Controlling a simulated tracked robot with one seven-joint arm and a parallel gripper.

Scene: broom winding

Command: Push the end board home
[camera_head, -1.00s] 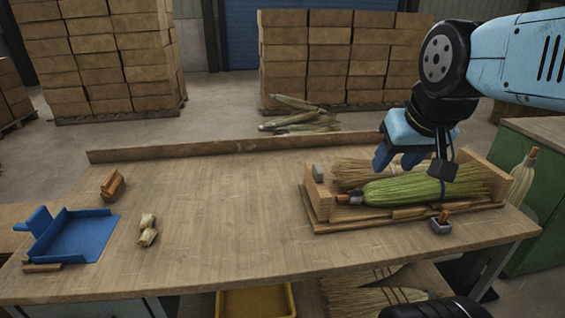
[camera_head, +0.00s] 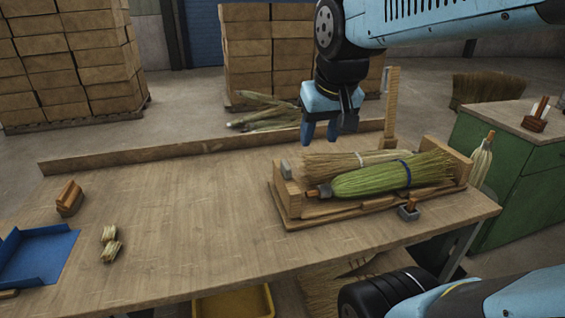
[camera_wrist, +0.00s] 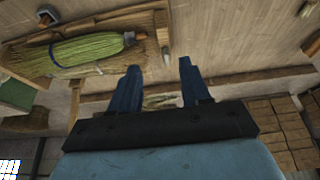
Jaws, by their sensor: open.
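A low wooden tray (camera_head: 296,222) sits on the right half of the bench. Its left end board (camera_head: 288,190) stands upright beside the broom handle tip, with a small grey block (camera_head: 286,168) on it. Its right end board (camera_head: 461,167) stands by the bristle ends. A green broom (camera_head: 385,178) with a blue band and a straw-coloured broom (camera_head: 330,163) lie between them. My gripper (camera_head: 319,136) is open and empty, behind the tray towards the bench's back. In the wrist view my gripper (camera_wrist: 159,68) points past the tray; the green broom (camera_wrist: 88,48) shows upper left.
A raised back ledge (camera_head: 210,148) runs along the bench (camera_head: 190,210). An upright wooden post (camera_head: 391,108) stands behind the tray. A grey holder (camera_head: 408,213) sits at its front. A blue dustpan-like tray (camera_head: 35,258) lies far left. The bench middle is clear.

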